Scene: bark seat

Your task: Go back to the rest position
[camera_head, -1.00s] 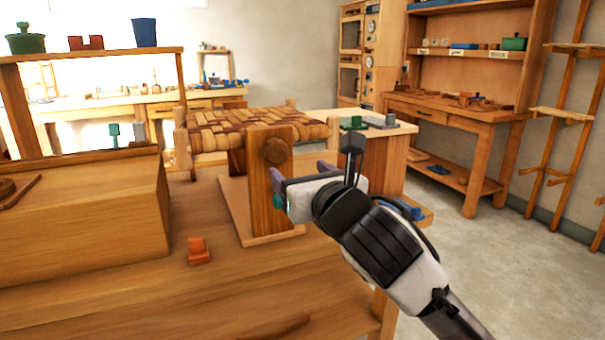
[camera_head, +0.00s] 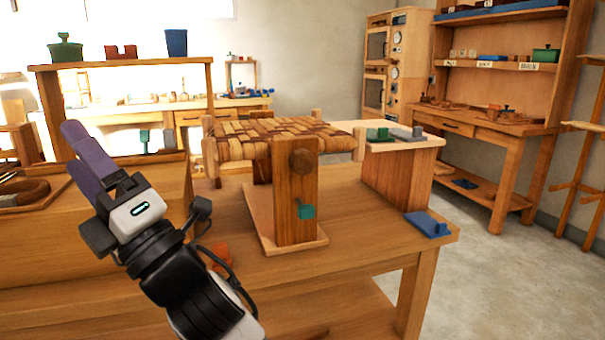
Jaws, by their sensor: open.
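My gripper (camera_head: 82,150) is at the left of the head view, raised in front of the wooden box on the bench. Its purple fingers point up and to the left, and nothing shows between them. My arm comes up from the bottom edge of the picture. The woven bark seat (camera_head: 275,138) rests at the middle of the bench, by a thick wooden upright (camera_head: 295,190) on a flat base. A small teal piece (camera_head: 306,212) shows on the front of the upright. My gripper is well apart from the seat and the upright.
The workbench (camera_head: 360,215) has clear room right of the stand. A blue block (camera_head: 428,224) lies at its right corner. An orange piece (camera_head: 220,257) is partly hidden by my arm. A shelf (camera_head: 130,62) holds a green pot, a red piece and a blue cup.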

